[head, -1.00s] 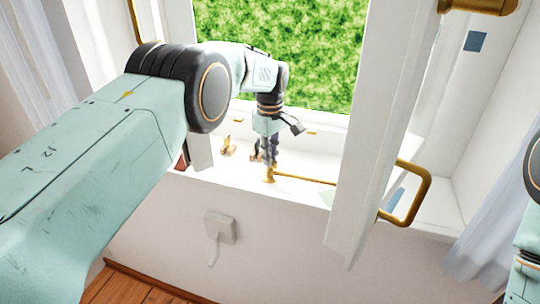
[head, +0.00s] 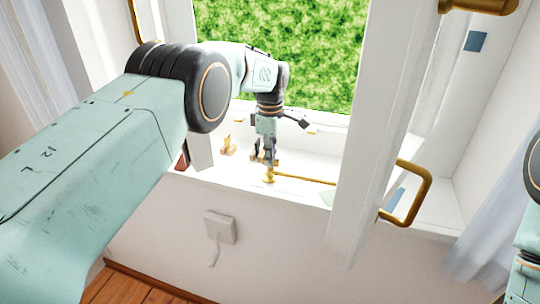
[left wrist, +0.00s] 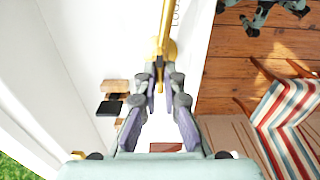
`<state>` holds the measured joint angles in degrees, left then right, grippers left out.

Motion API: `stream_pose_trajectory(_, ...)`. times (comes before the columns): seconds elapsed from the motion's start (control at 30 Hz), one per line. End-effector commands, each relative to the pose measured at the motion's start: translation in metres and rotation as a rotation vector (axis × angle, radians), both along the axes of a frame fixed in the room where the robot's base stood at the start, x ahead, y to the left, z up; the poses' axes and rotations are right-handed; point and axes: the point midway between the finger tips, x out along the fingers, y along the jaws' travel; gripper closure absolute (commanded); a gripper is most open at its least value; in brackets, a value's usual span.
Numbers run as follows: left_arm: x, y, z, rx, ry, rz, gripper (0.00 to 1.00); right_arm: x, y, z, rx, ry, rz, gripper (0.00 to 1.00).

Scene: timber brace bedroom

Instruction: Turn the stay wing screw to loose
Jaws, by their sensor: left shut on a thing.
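The brass stay (head: 305,180) runs along the white window sill from the open casement to a brass mount. The stay wing screw (head: 269,175) is at its left end, small in the head view and partly hidden by my fingers. My left gripper (head: 268,161) points down over it, with its fingers closed in around the screw. In the left wrist view the brass fitting (left wrist: 164,47) shows just beyond the fingertips (left wrist: 161,82), and the screw's wings are hidden between them. Dark letters (left wrist: 176,14) are printed beside the stay, cut off by the frame. My right gripper is not in view.
The casement (head: 370,150) stands open to the right, with a brass handle (head: 408,195) sticking out. Small wood and brass pieces (head: 228,147) sit on the sill left of my gripper. A white wall box (head: 220,227) is below. A striped chair (left wrist: 292,112) stands on the floor.

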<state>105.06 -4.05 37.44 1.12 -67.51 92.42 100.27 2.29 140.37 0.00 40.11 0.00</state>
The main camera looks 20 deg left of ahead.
Motion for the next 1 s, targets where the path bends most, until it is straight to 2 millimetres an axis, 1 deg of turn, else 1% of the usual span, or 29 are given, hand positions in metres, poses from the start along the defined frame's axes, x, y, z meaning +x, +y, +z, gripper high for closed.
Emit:
stream_pose_trajectory(0.03, -0.005, -0.002, -0.006, -0.003, 0.017, 0.002, 1.00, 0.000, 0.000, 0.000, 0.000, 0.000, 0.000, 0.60)
stream_pose_trajectory(0.23, -0.005, -0.002, -0.006, -0.003, 0.017, 0.001, 1.00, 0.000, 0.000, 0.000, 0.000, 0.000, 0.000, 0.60)
stream_pose_trajectory(0.27, -0.005, -0.002, -0.006, -0.003, 0.017, 0.001, 0.91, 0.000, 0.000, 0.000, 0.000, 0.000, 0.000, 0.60)
stream_pose_trajectory(0.5, -0.003, -0.001, -0.004, -0.001, 0.010, 0.000, 0.71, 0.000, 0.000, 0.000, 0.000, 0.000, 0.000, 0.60)
stream_pose_trajectory(0.83, -0.001, 0.000, 0.001, -0.001, 0.003, 0.000, 0.70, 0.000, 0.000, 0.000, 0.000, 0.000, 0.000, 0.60)
stream_pose_trajectory(0.93, 0.000, 0.000, 0.010, 0.000, 0.002, 0.000, 0.70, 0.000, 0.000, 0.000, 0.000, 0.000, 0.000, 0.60)
stream_pose_trajectory(1.0, 0.000, 0.000, 0.022, 0.000, -0.001, 0.000, 0.70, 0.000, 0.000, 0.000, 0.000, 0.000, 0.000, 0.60)
